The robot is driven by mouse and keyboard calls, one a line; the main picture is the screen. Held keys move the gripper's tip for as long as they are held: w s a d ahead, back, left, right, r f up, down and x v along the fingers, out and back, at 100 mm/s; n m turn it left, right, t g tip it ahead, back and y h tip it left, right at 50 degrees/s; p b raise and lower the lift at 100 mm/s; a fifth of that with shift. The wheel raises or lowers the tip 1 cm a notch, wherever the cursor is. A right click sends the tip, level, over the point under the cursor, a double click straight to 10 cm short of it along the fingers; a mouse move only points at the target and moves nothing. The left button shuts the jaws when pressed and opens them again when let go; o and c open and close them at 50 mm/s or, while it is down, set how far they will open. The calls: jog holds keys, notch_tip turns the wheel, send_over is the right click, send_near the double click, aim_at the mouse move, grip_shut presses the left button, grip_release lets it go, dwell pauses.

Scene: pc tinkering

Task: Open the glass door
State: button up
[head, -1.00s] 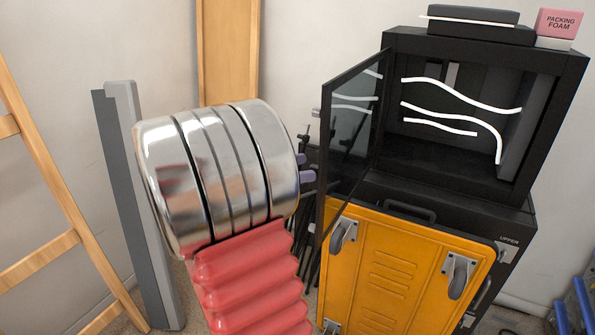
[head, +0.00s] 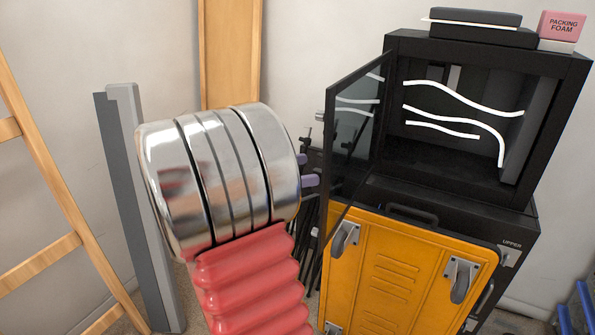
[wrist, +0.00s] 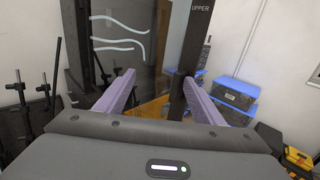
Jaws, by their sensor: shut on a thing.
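The glass door (head: 352,125), dark-framed with a see-through pane, stands swung out at the left of the black cabinet (head: 560,110). Its hinge side is at the cabinet's left front edge, and the cabinet mouth is uncovered. A small pale knob (head: 320,116) sticks out from the door's outer edge. My gripper (wrist: 158,76) has two purple fingers, spaced apart in the wrist view, and is shut on the door. In the head view a purple fingertip (head: 311,180) shows beside the door's outer edge; my arm hides most of the gripper. The exact contact is unclear.
An orange case (head: 385,270) stands below the door, in front of the cabinet base. A wooden ladder (head: 45,190) and a grey post (head: 140,200) stand left. Blue boxes (wrist: 235,92) lie right in the wrist view.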

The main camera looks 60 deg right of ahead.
jog(key=shift+w, duration=0.35)
jog(key=shift+c, duration=0.7)
jog(key=v, duration=1.3)
jog(key=shift+s+a, duration=0.1)
jog(key=shift+a, duration=0.1)
jog(key=shift+c, duration=1.1)
